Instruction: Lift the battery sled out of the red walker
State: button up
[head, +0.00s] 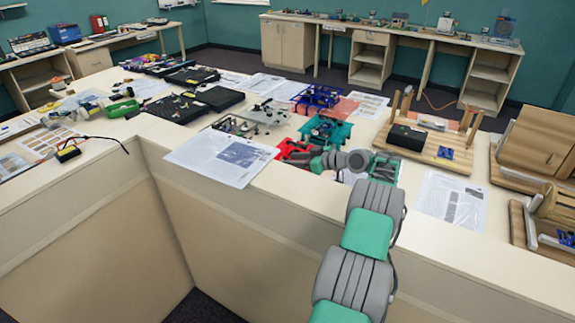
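The red walker (290,147) is the red item on the near part of the tabletop, just left of my gripper. It shows only in part, because my gripper and wrist cover much of it. My gripper (297,158) reaches in from the right, low over or at the red walker. Its dark fingers are too small to tell whether they are open or shut, or whether they touch anything. I cannot make out the battery sled; it is hidden or too small.
A teal frame (326,131) stands just behind the red walker, with a blue one (316,97) farther back. A printed sheet (221,156) lies left. A wooden stand (425,151) is at right.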

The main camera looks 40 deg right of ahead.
jog(key=shift+w+a+f, duration=0.15)
jog(key=shift+w+a, duration=0.1)
jog(key=shift+w, duration=0.25)
jog(key=shift+f, duration=0.15)
